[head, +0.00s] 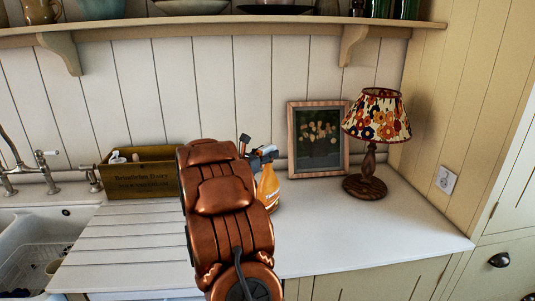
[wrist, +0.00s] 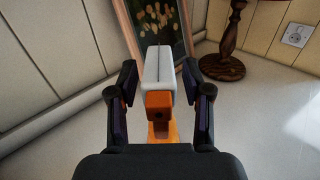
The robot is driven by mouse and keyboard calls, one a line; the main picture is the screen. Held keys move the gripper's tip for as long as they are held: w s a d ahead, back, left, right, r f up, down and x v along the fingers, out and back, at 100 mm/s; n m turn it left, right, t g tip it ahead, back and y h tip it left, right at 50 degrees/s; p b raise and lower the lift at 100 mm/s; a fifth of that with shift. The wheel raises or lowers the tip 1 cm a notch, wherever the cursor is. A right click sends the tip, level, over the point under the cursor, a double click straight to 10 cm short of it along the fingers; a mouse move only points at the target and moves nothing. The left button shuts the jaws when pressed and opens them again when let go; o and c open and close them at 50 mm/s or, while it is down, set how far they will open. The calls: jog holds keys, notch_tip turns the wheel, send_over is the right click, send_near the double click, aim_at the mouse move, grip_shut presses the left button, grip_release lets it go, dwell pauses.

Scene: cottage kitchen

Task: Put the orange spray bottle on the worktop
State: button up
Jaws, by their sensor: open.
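The orange spray bottle (head: 268,188) appears to stand upright on the white worktop (head: 330,225), in front of the wall and left of the picture frame. My copper-coloured arm covers its left side in the head view. In the wrist view the bottle's white and orange spray head (wrist: 158,75) sits between my two fingers, and a bit of its orange body shows below. My gripper (wrist: 158,88) is open, one finger on each side of the spray head, with a gap visible on the left. In the head view, the gripper (head: 256,152) is partly hidden behind my arm.
A framed picture (head: 319,140) leans on the wall just right of the bottle. A lamp (head: 368,184) with a flowered shade stands further right. A wooden crate (head: 135,178) is on the left, beside the sink (head: 30,240). The front right of the worktop is clear.

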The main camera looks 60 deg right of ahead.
jog(key=w+a+b, duration=0.1)
jog(key=a+b, duration=0.4)
jog(key=a, duration=0.6)
jog(key=shift+w+a, duration=0.2)
jog(key=shift+a, duration=0.05)
jog(key=shift+f, duration=0.1)
